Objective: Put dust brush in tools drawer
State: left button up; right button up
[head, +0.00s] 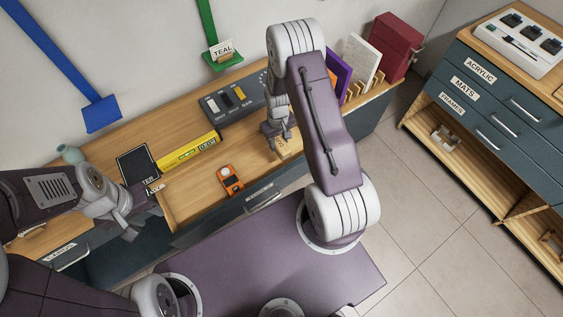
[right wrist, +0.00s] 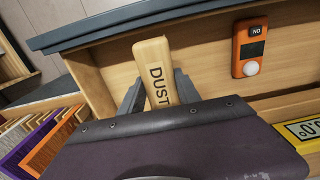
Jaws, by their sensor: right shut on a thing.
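The dust brush (right wrist: 153,72) shows in the right wrist view as a pale wooden block lettered DUST. My right gripper (right wrist: 158,95) is shut on it, with a dark finger on each side. In the head view the brush (head: 289,149) is at the right end of an open wooden drawer (head: 185,200), under my right gripper (head: 277,135). I cannot tell whether it touches the drawer floor. The drawer's front label is too small to read. My left gripper (head: 140,210) is at the drawer's left end; its jaw opening is unclear.
An orange meter (head: 230,179) lies in the drawer, left of the brush. Open floor lies to the right.

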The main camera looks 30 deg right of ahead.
notch_tip(320, 180, down, 10)
jog(key=shift+f, duration=0.1)
dwell(0.4)
jog(key=shift+f, duration=0.15)
jog(key=o, duration=1.3)
notch_tip(320, 180, up, 13)
jog(key=shift+f, duration=0.15)
jog(key=s+a+r, duration=0.3)
jog(key=s+r, duration=0.3)
jog(key=r, duration=0.2)
jog(key=s+a+r+m+t, duration=0.1)
jog(key=s+a+r, duration=0.3)
jog(key=s+r, duration=0.2)
notch_tip(320, 180, up, 2)
jog(key=shift+s+a+r, duration=0.1)
jog(key=shift+s+a, duration=0.2)
jog(key=shift+s, duration=0.05)
